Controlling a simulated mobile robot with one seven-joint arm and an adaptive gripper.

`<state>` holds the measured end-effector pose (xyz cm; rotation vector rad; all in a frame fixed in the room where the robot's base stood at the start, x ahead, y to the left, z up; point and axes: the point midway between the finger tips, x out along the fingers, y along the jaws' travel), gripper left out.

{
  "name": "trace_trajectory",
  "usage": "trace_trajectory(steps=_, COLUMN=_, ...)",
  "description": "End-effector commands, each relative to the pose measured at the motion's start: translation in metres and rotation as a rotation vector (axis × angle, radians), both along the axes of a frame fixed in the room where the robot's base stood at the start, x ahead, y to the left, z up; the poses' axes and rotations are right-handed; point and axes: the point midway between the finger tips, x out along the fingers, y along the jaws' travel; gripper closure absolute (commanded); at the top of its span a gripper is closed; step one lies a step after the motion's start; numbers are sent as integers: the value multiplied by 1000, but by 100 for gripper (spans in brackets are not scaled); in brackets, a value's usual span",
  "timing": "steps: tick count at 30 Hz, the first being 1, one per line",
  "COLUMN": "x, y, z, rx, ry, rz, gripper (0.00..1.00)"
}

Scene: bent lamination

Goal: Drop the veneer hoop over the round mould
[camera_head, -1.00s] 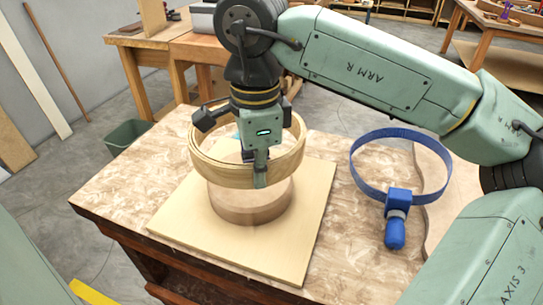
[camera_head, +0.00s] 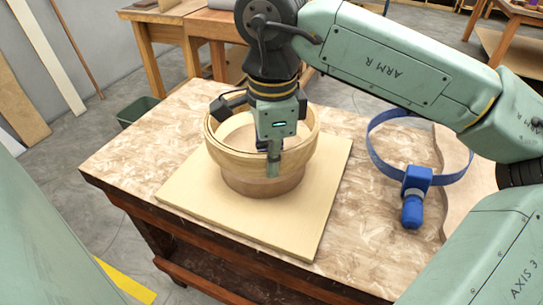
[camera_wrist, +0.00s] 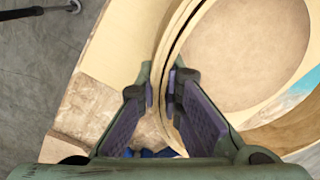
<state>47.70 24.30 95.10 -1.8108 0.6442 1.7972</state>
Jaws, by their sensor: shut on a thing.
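The veneer hoop (camera_head: 236,163) is a pale, wide wooden ring, held roughly level at the round mould. The mould (camera_head: 262,188) is a darker brown round block on a pale square board (camera_head: 318,200); its lower side shows below the hoop. I cannot tell whether the hoop's lower edge is around the mould's top or just above it. My gripper (camera_head: 274,165) points down and is shut on the hoop's near wall. In the wrist view, the fingers (camera_wrist: 163,92) pinch the hoop wall (camera_wrist: 164,62), and the mould's flat top (camera_wrist: 245,50) shows inside the ring.
A blue strap clamp (camera_head: 416,183) with a large loop lies at the right of the workbench (camera_head: 130,150). The bench is clear to the left of the board. A green bin (camera_head: 138,110) stands on the floor behind left, and another wooden table (camera_head: 165,45) is farther back.

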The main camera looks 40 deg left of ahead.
Motion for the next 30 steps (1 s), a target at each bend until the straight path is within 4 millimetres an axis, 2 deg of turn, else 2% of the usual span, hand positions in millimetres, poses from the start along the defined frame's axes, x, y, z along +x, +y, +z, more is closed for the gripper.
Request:
trace_trajectory(steps=18, x=0, y=0, z=-40, rx=-1, ry=1, rz=0, gripper=100)
trace_trajectory(steps=30, x=1, y=0, z=-50, rx=-1, ry=1, rz=-1, gripper=100)
